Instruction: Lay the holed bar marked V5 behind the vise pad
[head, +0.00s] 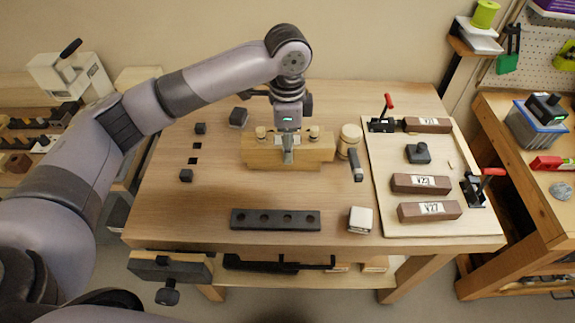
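A long dark bar with several round holes (275,220) lies flat near the front of the bench; I can read no V5 mark on it. My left gripper (288,156) points down at a pale wooden block with round knobs (262,157) at the middle back. Its fingers show as one narrow grey shape against the block, so I cannot tell whether they are open or what they touch. A dark vise jaw (170,268) with a knob is on the bench's front left edge. I cannot tell which part is the vise pad. My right gripper is not in view.
A pale board (400,180) at the right holds bars reading V23 (420,184) and V27 (429,211), and red-handled clamps (382,122). A mallet (351,140) lies beside the wooden block. A white-topped block (360,220) sits right of the holed bar.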

